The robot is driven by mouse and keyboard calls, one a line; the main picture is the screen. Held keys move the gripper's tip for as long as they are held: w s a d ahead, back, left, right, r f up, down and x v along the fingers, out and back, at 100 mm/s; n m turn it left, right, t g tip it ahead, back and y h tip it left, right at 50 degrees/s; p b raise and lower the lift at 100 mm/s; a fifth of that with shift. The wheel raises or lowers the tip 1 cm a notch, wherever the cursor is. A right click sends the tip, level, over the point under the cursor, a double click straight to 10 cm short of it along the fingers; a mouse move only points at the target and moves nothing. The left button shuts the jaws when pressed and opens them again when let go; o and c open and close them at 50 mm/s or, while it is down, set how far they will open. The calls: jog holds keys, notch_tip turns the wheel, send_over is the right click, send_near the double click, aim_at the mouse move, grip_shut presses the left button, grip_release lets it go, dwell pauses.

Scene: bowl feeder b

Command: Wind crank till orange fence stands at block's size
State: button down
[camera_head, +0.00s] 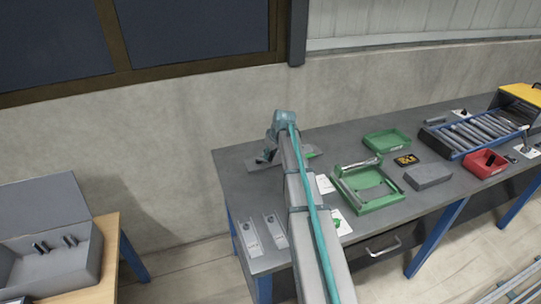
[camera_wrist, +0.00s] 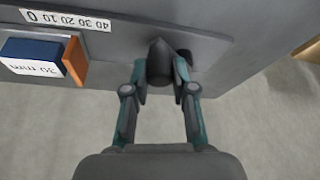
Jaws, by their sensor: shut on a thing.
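My gripper (camera_wrist: 161,76) is shut on the dark crank knob (camera_wrist: 159,58) in the wrist view, with one teal finger on each side of it. The crank sits on a grey plate (camera_wrist: 215,42). The orange fence (camera_wrist: 74,62) stands on the left, beside the end of a blue block (camera_wrist: 32,50). I cannot tell whether the two touch. The block has a white label ending in "mm", upside down and hard to read. A white scale (camera_wrist: 66,19) marked 0 to 40 lies above them. In the head view my gripper (camera_head: 268,156) is at the bench's far left, and my arm hides most of the fixture.
On the grey bench (camera_head: 235,188) are a green tray (camera_head: 385,203), a smaller green tray (camera_head: 386,143), a grey block (camera_head: 428,176), a red bin (camera_head: 486,163) and a rack of rollers (camera_head: 470,133). A grey case (camera_head: 60,262) stands on the wooden table at left.

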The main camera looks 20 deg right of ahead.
jog(key=a+m+h, duration=0.1)
jog(key=m, duration=0.1)
jog(key=s+a+m+b, duration=0.1)
jog(key=m, duration=0.1)
jog(key=shift+s+m+h, duration=0.15)
jog(key=shift+m+h, duration=0.15)
jog(key=shift+h, duration=0.1)
jog(key=m, duration=0.1)
jog(key=a+m+h+b, duration=0.1)
jog(key=m, duration=0.1)
jog(key=a+m+g, duration=0.1)
jog(key=m, duration=0.1)
jog(key=shift+s+a+h+b, duration=0.1)
jog(key=shift+s+h+b, duration=0.05)
jog(key=shift+h+b, duration=0.2)
jog(key=shift+m, duration=0.4)
jog(key=c, duration=0.9)
grip_release()
jog(key=shift+c, duration=0.2)
jog(key=shift+r, duration=0.1)
jog(key=v, duration=1.2)
jog(key=shift+a, duration=0.15)
